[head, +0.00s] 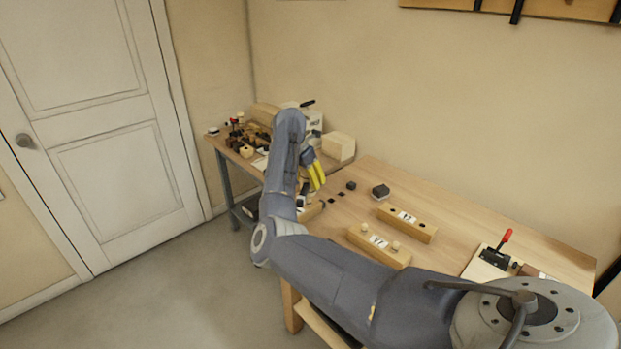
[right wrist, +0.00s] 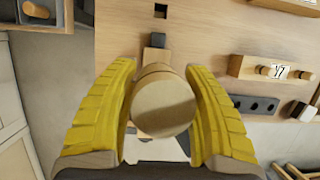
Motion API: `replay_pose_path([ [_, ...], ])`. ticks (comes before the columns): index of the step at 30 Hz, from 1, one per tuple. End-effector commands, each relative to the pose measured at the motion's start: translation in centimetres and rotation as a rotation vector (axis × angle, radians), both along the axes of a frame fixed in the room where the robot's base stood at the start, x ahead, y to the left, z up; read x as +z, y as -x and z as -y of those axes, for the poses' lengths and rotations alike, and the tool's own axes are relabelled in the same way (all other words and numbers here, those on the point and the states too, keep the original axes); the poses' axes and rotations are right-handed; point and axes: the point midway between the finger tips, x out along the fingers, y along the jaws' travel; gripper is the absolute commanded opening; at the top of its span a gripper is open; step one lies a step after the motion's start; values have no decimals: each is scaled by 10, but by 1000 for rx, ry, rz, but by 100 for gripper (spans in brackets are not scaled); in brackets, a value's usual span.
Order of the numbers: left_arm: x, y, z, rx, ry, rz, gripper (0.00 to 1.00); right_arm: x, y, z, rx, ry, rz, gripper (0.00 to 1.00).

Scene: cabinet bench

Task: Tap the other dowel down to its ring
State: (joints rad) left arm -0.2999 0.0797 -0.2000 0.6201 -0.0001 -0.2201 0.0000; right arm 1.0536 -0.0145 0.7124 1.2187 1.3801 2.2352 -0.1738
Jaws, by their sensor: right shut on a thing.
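My right gripper (head: 316,174) is above the left end of the bench, its yellow fingers angled down. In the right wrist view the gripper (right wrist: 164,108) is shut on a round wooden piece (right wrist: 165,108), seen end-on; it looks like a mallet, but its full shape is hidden. The front wooden block (head: 372,251) carries a white label and short pale dowels (head: 395,246). The rings on the dowels are too small to make out. My left gripper is not in view.
A second labelled block (head: 422,232) with dark holes lies behind. Small dark blocks (head: 380,191) sit near the back edge. A red-handled clamp (head: 497,252) is at the right. A cluttered side table (head: 222,144) stands at the left. Bench between gripper and blocks is mostly clear.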

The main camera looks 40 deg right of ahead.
Motion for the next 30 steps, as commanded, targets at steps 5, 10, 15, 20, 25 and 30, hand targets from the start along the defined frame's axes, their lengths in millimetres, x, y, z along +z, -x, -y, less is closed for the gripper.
replay_pose_path([
  [5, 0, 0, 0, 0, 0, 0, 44, 0, 0, 0, 0, 1, 0, 1],
  [10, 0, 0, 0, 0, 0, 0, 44, 1, -1, 0, 0, 0, 1, 1],
  [15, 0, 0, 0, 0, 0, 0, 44, 1, 0, 0, 0, 1, 1, 1],
  [20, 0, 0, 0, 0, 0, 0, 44, -8, 0, 0, 0, 0, -1, 1],
  [25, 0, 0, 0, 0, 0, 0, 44, -25, 0, 0, 1, -1, -1, 1],
  [30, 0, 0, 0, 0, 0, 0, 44, -29, 0, 0, 1, -1, 0, 1],
])
